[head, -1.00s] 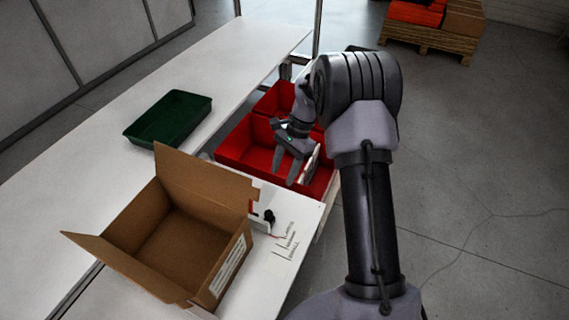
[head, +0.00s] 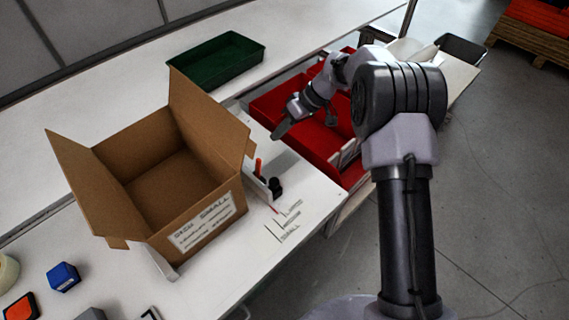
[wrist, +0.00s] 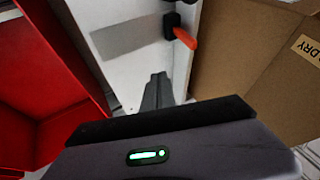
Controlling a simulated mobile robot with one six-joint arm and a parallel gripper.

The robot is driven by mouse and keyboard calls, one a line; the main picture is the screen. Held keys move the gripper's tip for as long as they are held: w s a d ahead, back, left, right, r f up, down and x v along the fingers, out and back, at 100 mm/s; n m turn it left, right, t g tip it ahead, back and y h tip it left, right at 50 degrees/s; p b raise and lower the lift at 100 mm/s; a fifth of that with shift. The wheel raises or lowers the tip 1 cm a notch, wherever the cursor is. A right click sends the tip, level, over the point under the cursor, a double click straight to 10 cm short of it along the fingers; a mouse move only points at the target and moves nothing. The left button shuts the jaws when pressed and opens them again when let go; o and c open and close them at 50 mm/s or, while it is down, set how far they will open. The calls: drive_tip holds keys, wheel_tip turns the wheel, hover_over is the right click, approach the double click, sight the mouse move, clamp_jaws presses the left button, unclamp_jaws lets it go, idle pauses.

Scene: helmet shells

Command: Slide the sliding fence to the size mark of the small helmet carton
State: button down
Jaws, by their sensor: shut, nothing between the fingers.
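The small helmet carton (head: 205,222) stands open on the white bench, its label reading SIZE SMALL. Right beside it is the sliding fence (head: 257,186), a low white plate with a black knob and an upright orange lever. The lever also shows in the wrist view (wrist: 184,38). The size marks (head: 285,222) are printed lines on the bench in front of the fence, with small lettering; the lowest appears to read SMALL. My gripper (head: 280,130) is shut and empty, above and behind the fence, apart from it. Its fingertips show in the wrist view (wrist: 157,88).
Red bins (head: 290,105) lie right of the bench, close under my gripper. A green tray (head: 217,62) stands behind the carton. A blue block (head: 63,277) and an orange-black item (head: 20,306) lie front left. The carton's raised flaps stand close to the fence.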

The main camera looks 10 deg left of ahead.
drive_tip(key=shift+n, duration=0.3)
drive_tip(key=b+x, duration=0.3)
drive_tip(key=x, duration=0.7)
drive_tip(key=shift+a+r, duration=0.2)
drive_tip(key=s+a+b, duration=0.2)
drive_tip(key=shift+s+a+f, duration=0.2)
drive_tip(key=shift+s+a, duration=0.05)
drive_tip(key=shift+s, duration=0.05)
drive_tip(key=shift+s+a, duration=0.25)
drive_tip(key=shift+s, duration=0.05)
drive_tip(key=shift+r, duration=0.1)
